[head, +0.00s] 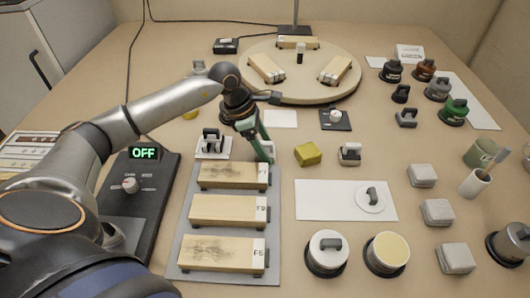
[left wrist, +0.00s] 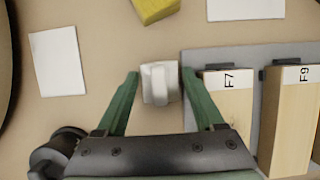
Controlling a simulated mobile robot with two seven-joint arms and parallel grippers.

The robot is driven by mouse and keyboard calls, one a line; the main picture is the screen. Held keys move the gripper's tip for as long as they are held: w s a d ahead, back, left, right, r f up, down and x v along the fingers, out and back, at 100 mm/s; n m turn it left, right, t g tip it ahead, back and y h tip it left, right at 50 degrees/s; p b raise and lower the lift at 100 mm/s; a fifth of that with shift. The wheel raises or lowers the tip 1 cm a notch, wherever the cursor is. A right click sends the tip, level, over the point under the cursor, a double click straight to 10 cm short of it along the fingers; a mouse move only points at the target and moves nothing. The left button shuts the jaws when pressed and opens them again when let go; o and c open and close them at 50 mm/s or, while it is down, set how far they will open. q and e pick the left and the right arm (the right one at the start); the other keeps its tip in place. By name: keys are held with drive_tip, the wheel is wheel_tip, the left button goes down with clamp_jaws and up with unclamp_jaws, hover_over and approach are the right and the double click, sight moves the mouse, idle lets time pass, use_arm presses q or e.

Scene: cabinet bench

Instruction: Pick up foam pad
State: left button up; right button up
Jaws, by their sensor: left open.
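A yellow block (head: 308,154), which looks like a foam pad, lies on the bench right of my left gripper. Its edge shows at the top of the left wrist view (left wrist: 155,8). My left gripper (head: 262,148) has green fingers and is open, pointing down at the bench. In the left wrist view its fingertips (left wrist: 160,80) stand on either side of a small white block with a raised rib (left wrist: 158,84); whether they touch it I cannot tell. In the head view the fingers partly hide that white block. My right gripper is out of view.
A grey tray (head: 176,255) with labelled wooden blocks lies close by the gripper. A black box with an OFF display (head: 144,153) stands at left. A round turntable (head: 300,92) is behind. White sheets, round pots and grey blocks (head: 437,212) fill the right side.

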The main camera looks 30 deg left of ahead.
sight(269, 142)
use_arm(q)
drive_tip(key=shift+c, duration=1.3)
drive_tip(key=c, duration=0.7)
drive_tip(key=shift+c, duration=0.2)
drive_tip(key=shift+r, duration=0.55)
wheel_tip(269, 142, up, 2)
drive_tip(key=shift+r+p, duration=0.25)
drive_tip(key=shift+p, duration=0.1)
drive_tip(key=s+d+r, duration=0.2)
drive_tip(key=s+r, duration=0.2)
drive_tip(key=s, duration=0.2)
drive_tip(key=s+d+r, duration=0.2)
drive_tip(key=s+r, duration=0.3)
drive_tip(key=s, duration=0.2)
drive_tip(key=shift+s+d+r, duration=0.15)
drive_tip(key=shift+d+r, duration=0.05)
drive_tip(key=shift+d, duration=0.05)
